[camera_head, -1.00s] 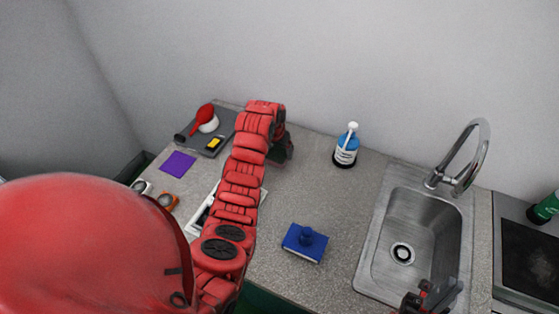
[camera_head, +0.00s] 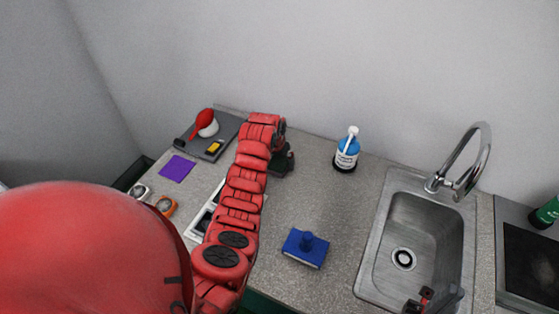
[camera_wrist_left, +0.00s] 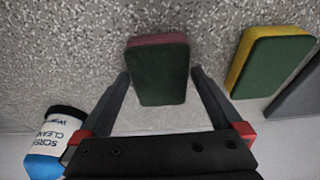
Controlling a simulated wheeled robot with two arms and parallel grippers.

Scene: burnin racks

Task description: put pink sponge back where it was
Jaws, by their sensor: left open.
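The pink sponge (camera_wrist_left: 158,72) shows in the left wrist view with a dark green face and a pink edge. It stands by the light strip along the counter's back. My left gripper (camera_wrist_left: 160,76) is open, with one finger on each side of the sponge in that view; I cannot tell whether they touch it. In the head view my left gripper (camera_head: 281,164) is at the back of the counter, and my arm hides the sponge. My right gripper (camera_head: 432,300) is partly visible over the sink's front edge; its jaws are unclear.
A yellow-green sponge (camera_wrist_left: 268,58) stands to the right in the wrist view. A blue cleaner bottle (camera_head: 347,152) is right of my left gripper. A blue brush or block (camera_head: 305,247) lies nearer. The sink (camera_head: 418,225) is at right; a grey tray (camera_head: 226,128) is back left.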

